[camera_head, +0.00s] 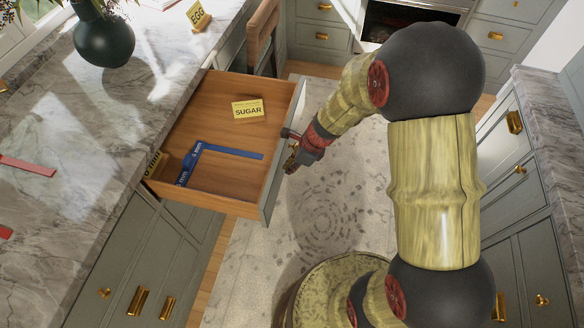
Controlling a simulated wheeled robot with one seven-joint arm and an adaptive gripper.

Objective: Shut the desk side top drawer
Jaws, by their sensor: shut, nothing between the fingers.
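The drawer (212,172) is wooden inside with a grey-green front panel (284,146). It stands pulled out from under the marble desk top at the left. In it lie a yellow box marked SUGAR (248,109), a blue L-shaped tool (222,151) and a yellow labelled item (155,164) partly under the desk edge. My gripper (291,165) is shut and empty at the outer side of the front panel, close to its brass handle. I cannot tell whether it touches the panel or handle; the fingertips are small and dark.
The marble counter (90,150) above the drawer holds a dark vase (104,40) with a plant, a yellow EGG box (198,15) and red items. A wooden chair (262,38) stands behind the drawer. Cabinets (520,165) line the right. Patterned floor (325,220) lies between.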

